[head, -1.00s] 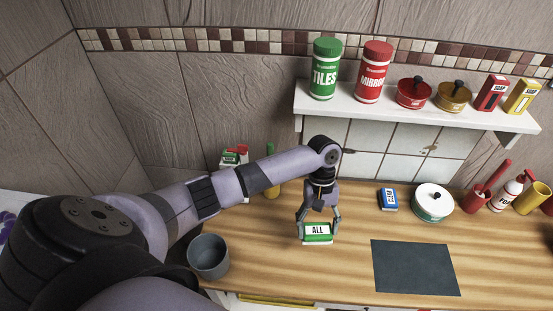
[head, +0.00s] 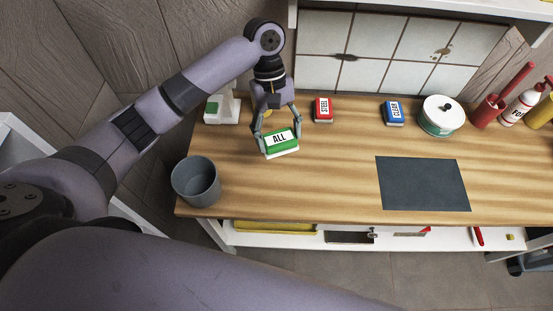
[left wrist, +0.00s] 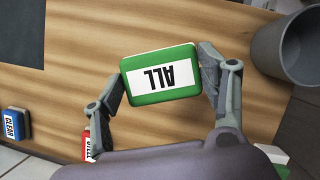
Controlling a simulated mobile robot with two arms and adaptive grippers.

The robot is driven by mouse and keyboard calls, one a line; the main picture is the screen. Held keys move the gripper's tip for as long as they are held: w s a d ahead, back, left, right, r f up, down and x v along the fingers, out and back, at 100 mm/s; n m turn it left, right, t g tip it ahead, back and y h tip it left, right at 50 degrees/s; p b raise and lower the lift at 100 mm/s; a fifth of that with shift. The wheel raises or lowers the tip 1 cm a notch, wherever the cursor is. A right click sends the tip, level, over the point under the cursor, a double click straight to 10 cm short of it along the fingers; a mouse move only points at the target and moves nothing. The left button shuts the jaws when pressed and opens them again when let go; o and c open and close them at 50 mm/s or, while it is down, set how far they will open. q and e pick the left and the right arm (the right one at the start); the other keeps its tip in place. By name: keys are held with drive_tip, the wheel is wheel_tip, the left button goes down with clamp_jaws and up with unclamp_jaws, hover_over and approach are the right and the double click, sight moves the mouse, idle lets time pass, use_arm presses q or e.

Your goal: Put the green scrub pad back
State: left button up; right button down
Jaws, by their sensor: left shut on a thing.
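The green scrub pad (head: 281,144), with a white label reading ALL, is between the fingers of my left gripper (head: 277,138). In the left wrist view the pad (left wrist: 160,88) shows its label upside down, with one finger of the left gripper (left wrist: 163,85) against each short end. The pad looks held over the wooden counter (head: 330,180); its exact height is hard to tell. A red pad (head: 323,109) marked STEEL and a blue pad (head: 394,112) marked CLEAR lie towards the back. My right gripper is not in view.
A grey cup (head: 196,182) stands at the counter's left end. A dark mat (head: 422,184) lies to the right. A round white-and-green tin (head: 440,115) and bottles are at the back right. A white holder (head: 222,108) is behind my left arm. The counter's middle is clear.

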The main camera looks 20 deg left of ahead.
use_arm(q)
wheel_tip(320, 180, down, 8)
drive_tip(key=shift+r, duration=0.1)
drive_tip(key=shift+f, duration=2.2)
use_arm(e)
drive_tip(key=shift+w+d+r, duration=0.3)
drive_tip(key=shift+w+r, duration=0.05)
use_arm(q)
drive_tip(key=o, duration=1)
drive_tip(key=shift+f, duration=0.1)
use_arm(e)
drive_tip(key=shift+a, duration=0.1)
use_arm(q)
drive_tip(key=shift+r, duration=0.2)
drive_tip(key=v, duration=1.2)
drive_tip(key=shift+b, duration=0.4)
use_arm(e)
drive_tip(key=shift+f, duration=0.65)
use_arm(q)
drive_tip(key=shift+s+f, duration=0.1)
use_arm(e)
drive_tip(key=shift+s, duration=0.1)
